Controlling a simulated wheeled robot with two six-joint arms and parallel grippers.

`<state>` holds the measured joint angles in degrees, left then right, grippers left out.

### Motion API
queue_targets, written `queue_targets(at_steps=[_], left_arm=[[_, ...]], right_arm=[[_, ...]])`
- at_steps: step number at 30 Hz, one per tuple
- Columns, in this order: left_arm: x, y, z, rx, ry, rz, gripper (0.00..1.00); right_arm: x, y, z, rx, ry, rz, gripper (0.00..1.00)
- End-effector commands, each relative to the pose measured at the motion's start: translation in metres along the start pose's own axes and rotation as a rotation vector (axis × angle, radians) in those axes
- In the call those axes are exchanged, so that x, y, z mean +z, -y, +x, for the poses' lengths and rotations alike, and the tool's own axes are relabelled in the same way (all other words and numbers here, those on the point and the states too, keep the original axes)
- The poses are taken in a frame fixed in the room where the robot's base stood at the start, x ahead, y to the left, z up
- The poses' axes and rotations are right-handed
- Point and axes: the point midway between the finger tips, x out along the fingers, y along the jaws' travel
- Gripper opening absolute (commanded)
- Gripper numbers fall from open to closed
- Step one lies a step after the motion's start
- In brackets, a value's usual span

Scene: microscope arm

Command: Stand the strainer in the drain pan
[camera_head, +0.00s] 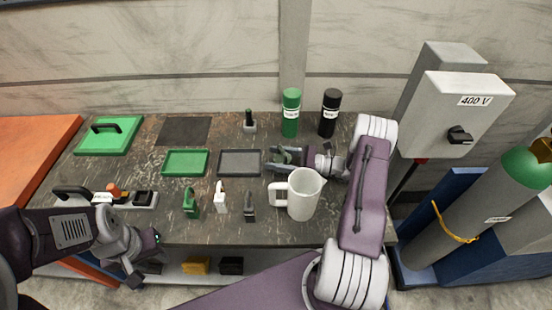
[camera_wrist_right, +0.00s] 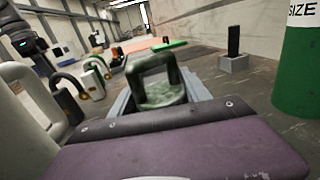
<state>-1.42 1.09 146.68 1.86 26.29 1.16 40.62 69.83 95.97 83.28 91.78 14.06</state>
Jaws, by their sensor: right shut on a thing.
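My right gripper (camera_head: 284,158) is shut on a dark, mottled green piece with an arched handle (camera_wrist_right: 160,92), which I take to be the strainer. In the right wrist view it stands between the two grey fingers, handle up. In the head view the gripper largely hides it, just right of a shallow grey tray (camera_head: 240,173). A shallow green tray (camera_head: 185,175) lies left of that. Either could be the drain pan; I cannot tell which. My left gripper (camera_head: 140,262) hangs at the table's front left edge, its fingers unclear.
A white pitcher (camera_head: 305,196) stands close in front of my right gripper. Green (camera_head: 191,205), white (camera_head: 220,199) and dark (camera_head: 249,210) handled pieces stand in front of the trays. A green bottle (camera_head: 290,115) and black bottle (camera_head: 329,115) stand behind.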

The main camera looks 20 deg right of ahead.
Motion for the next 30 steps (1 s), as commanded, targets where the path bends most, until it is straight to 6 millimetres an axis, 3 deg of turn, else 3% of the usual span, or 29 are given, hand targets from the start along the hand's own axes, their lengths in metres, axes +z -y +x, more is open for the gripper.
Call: queue_targets(at_steps=[11,12,14,24,30], left_arm=[[0.000,0.000,0.004,0.000,0.000,0.000,0.36],[0.000,0.000,0.003,0.000,0.000,0.000,0.36],[0.000,0.000,0.003,0.000,0.000,0.000,0.36],[0.000,0.000,-0.003,0.000,0.000,0.000,0.36],[0.001,0.000,0.009,0.000,0.000,0.000,0.36]], right_arm=[[-0.006,0.000,0.000,0.000,0.001,-0.001,0.10],[-0.005,0.000,0.000,0.000,0.000,-0.001,0.63],[-0.005,0.000,0.000,0.000,0.000,-0.001,0.77],[0.002,0.000,0.000,0.000,0.000,-0.001,0.77],[-0.004,0.002,-0.043,-0.007,0.000,-0.003,0.77]])
